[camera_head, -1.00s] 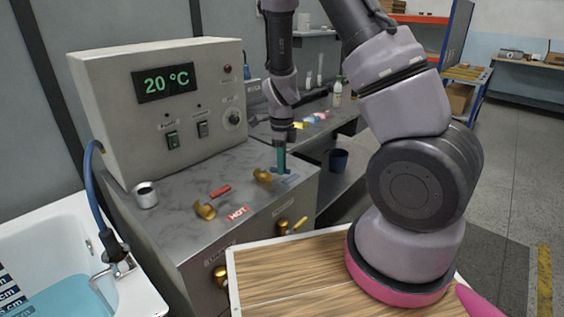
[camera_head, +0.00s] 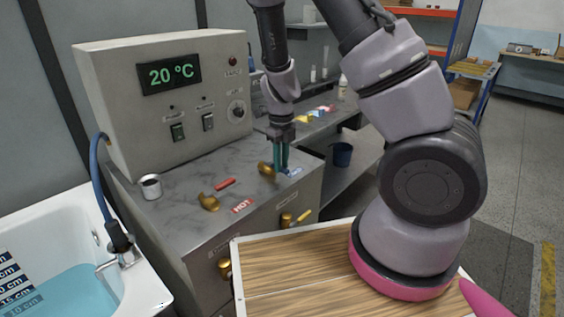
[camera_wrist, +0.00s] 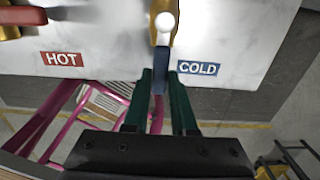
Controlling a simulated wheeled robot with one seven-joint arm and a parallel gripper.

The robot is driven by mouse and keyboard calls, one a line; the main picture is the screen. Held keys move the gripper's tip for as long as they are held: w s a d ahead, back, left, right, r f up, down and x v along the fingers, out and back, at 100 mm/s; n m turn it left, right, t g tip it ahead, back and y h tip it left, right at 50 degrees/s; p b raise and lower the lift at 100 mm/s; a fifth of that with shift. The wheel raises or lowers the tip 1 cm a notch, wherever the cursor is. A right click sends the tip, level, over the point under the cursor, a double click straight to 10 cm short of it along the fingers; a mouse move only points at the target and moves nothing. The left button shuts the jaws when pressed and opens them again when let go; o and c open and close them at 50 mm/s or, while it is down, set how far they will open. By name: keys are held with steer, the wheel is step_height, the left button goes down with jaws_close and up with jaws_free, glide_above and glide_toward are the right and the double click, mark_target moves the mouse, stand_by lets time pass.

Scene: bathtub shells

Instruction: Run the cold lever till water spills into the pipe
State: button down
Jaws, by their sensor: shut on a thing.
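My gripper (camera_head: 281,168) points down at the right part of the steel counter. Its green fingers (camera_wrist: 160,100) are shut on the blue cold lever (camera_wrist: 159,82), one on each side. The lever joins a brass valve (camera_wrist: 164,25), which also shows in the head view (camera_head: 266,169). A blue COLD label (camera_wrist: 198,68) lies just right of the lever. The red hot lever (camera_head: 225,184) stands left with its brass valve (camera_head: 208,203) and a red HOT label (camera_head: 242,205). Brass outlets (camera_head: 225,268) show on the counter's front. No running water is visible.
A panel (camera_head: 165,105) reading 20 °C stands behind the counter. A white bathtub (camera_head: 150,285) holding blue water is at the left, with a blue hose and black nozzle (camera_head: 118,235). A metal cup (camera_head: 150,187) stands on the counter. A wooden top (camera_head: 300,270) is in front.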

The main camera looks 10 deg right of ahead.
stand_by(0.3)
steer(key=c, duration=0.7)
jaws_free()
step_height(320, 180, up, 11)
steer(key=shift+f, duration=0.1)
